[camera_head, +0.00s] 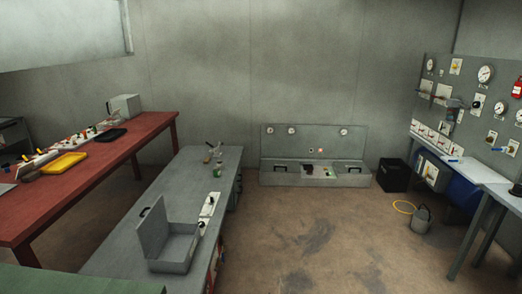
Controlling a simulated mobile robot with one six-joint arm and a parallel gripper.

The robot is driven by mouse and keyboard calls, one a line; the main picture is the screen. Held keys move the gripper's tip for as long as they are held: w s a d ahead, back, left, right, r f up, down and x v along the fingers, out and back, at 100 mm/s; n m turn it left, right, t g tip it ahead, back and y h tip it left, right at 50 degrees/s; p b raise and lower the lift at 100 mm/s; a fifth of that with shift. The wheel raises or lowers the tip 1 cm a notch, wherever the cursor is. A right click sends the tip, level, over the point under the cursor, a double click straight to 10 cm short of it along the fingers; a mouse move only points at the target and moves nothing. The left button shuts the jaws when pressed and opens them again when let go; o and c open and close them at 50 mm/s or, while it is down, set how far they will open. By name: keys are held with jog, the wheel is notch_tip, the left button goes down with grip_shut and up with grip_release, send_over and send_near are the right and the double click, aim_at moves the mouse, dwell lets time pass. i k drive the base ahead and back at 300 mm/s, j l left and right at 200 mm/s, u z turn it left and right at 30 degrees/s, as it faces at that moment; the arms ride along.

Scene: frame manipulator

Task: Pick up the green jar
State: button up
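A small green jar (217,171) stands on the far part of the grey workbench (190,190), near its right edge. It is small in the head view, so its details are hard to make out. A couple of small glass-like vessels (208,156) stand just behind it. My gripper does not show in this view.
An open grey metal case (172,250) lies on the near part of the workbench, with pale switch panels (207,212) beside it. A long red table (90,175) runs along the left. A watering can (421,220) stands on the floor at right. The middle floor is clear.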

aim_at(216, 172)
jog(key=i, duration=3.25)
jog(key=i+j+u, duration=0.1)
jog(key=i+u, duration=0.25)
jog(key=i+l+u, duration=0.1)
jog(key=i+u, duration=0.25)
jog(key=i, duration=0.2)
jog(key=i+l+u, duration=0.15)
jog(key=i+u, duration=0.2)
jog(key=i+l+u, duration=0.35)
jog(key=i, duration=0.15)
jog(key=i+l+u, duration=0.35)
jog(key=i+u, duration=0.6)
jog(key=k+l, duration=0.05)
jog(key=k, duration=0.05)
